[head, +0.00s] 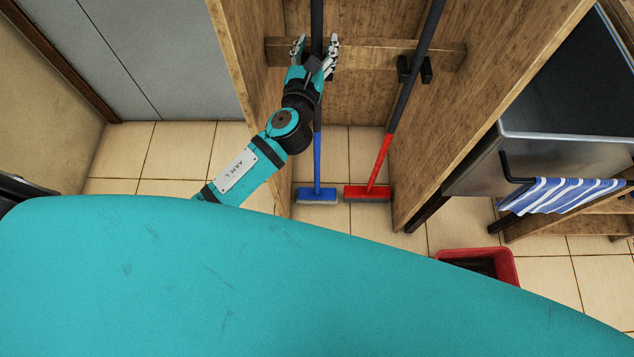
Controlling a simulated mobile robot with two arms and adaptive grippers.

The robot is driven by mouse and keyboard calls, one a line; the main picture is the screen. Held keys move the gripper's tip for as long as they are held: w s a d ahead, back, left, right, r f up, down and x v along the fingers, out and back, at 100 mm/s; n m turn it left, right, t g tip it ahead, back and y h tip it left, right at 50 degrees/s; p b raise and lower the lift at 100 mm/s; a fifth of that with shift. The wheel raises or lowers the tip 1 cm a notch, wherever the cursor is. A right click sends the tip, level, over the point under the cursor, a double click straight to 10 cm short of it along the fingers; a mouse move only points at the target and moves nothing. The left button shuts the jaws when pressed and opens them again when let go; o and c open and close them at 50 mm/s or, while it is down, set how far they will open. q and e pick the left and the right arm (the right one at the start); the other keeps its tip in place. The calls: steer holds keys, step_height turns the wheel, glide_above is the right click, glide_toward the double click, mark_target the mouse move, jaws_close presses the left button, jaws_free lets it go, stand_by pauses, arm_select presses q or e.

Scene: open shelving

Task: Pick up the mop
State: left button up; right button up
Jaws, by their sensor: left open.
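Two long-handled floor tools stand upright in a wooden open shelf unit. One has a blue head (317,194) and a blue lower handle that turns dark higher up. The other has a red head (367,193), a red lower shaft and a dark upper handle, and it leans to the right. I cannot tell for certain which one is the mop. My left gripper (317,45) is open, with its fingers on either side of the blue tool's dark handle. Contact with the handle cannot be made out. My right gripper is not in view.
Wooden side panels (480,95) flank the tools, with a crossbar (375,55) and a dark clip (414,69) behind. A metal appliance with a striped blue towel (565,195) stands at right. A red bin (510,262) is on the tiled floor.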

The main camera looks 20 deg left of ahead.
arm_select(q)
steer(key=shift+w, duration=0.35)
steer(key=shift+c, duration=0.4)
jaws_close()
stand_by(0.6)
